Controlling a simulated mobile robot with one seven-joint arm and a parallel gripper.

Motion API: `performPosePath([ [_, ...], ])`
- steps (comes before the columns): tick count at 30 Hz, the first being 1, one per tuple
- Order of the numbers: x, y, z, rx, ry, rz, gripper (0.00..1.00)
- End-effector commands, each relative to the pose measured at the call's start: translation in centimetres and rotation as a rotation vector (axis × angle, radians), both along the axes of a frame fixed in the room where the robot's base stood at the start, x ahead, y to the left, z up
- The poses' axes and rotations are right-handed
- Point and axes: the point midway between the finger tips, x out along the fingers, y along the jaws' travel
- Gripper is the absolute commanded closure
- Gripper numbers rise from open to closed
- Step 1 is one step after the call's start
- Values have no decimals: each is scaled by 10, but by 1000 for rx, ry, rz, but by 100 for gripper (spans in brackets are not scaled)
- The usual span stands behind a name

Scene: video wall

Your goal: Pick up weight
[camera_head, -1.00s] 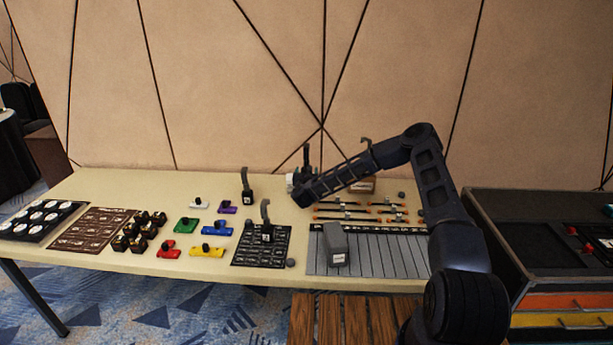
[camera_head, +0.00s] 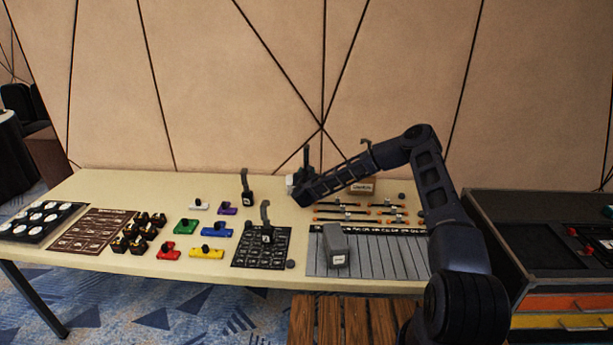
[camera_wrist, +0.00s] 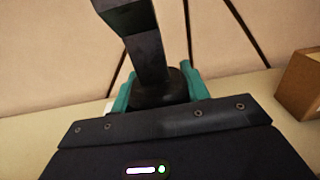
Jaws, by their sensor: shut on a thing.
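A dark weight with a tall, angled handle (camera_wrist: 148,50) stands up between the teal fingers of my gripper (camera_wrist: 158,95) in the wrist view. The fingers are shut on it at its round dark lower part. In the head view the weight's dark upper part (camera_head: 306,160) shows at the back of the table, at the end of my arm. My gripper (camera_head: 294,186) is small there and partly hidden by my wrist. The weight's underside is hidden, so I cannot tell whether it touches the table.
Two similar dark hooked pieces (camera_head: 247,190) (camera_head: 266,232) stand left of my gripper. A brown box (camera_head: 362,187) is to its right. A grey block (camera_head: 336,245) sits on a striped mat (camera_head: 385,258). Coloured pieces (camera_head: 186,226) lie left. The wall (camera_head: 220,100) rises behind.

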Motion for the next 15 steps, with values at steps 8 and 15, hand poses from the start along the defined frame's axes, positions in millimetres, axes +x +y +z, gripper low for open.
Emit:
performPosePath([
  [8,1,0,15,1,-3,0,100],
  [15,1,0,58,1,-6,0,100],
])
